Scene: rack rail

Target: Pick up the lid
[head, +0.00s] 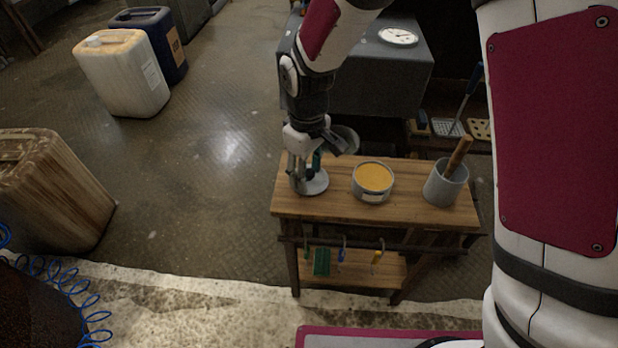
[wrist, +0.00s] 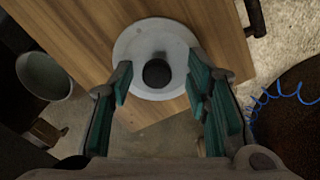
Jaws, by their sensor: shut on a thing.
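The lid (head: 313,184) is a pale grey disc at the left end of the small wooden table. In the wrist view the lid (wrist: 135,48) shows a round black knob (wrist: 157,73) at its middle. My gripper (head: 299,180) points down over the lid and is shut on it by the knob. In the wrist view the green-padded fingers of my gripper (wrist: 158,84) stand either side of the knob. I cannot tell whether the lid is clear of the tabletop.
On the wooden table (head: 335,207), a grey tub (head: 373,195) with orange contents stands right of the lid. A grey pot (head: 441,190) holding a wooden handle (head: 458,154) stands further right. A grey bowl (head: 347,138) is behind the table. Tools hang from the front rail (head: 410,246).

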